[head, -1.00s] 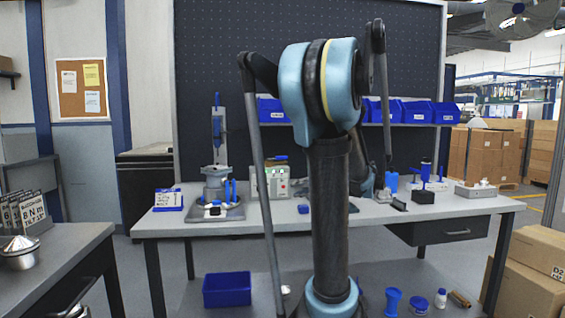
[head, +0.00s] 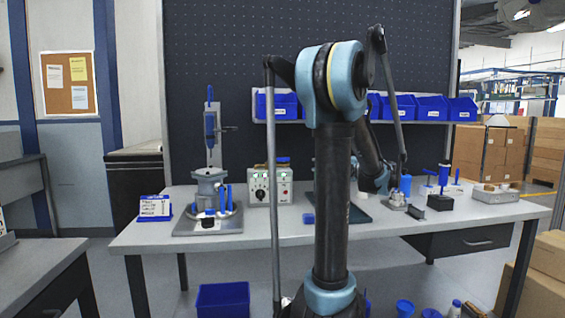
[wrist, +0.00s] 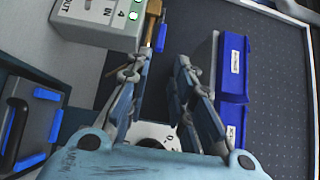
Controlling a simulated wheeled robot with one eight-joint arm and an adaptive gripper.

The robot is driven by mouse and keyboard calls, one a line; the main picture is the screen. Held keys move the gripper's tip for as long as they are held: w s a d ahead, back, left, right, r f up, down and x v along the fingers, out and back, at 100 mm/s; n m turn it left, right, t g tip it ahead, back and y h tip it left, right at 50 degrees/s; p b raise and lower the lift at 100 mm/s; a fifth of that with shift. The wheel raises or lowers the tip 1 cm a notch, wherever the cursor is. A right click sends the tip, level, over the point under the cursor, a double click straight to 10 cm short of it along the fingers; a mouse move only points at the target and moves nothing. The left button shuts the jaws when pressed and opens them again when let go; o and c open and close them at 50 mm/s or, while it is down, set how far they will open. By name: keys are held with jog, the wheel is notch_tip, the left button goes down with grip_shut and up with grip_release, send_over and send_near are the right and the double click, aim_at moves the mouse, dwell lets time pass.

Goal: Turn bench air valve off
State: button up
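A brass piece with a blue handle, which looks like the bench air valve, shows by the top of a grey control box (head: 268,187) in the head view. In the wrist view, the brass piece (wrist: 153,22) and blue handle (wrist: 162,37) lie beyond my fingertips, beside the box (wrist: 100,18). The valve's handle position is not clear. My gripper (wrist: 158,72) is open, with its fingers apart and nothing between the tips. In the head view my arm's column hides most of it.
Blue bins (head: 398,107) hang on the dark pegboard above the bench (head: 270,228); one blue bin (wrist: 232,80) is close to the right finger in the wrist view. A press-like fixture (head: 209,185) stands left of the box. A grey fixture (head: 495,194) stands far right.

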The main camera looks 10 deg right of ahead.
aim_at(286, 160)
jog(key=x, duration=1.7)
jog(key=shift+w+a, duration=0.15)
jog(key=shift+w, duration=0.25)
jog(key=shift+c, duration=0.3)
jog(key=shift+f, duration=0.1)
grip_shut()
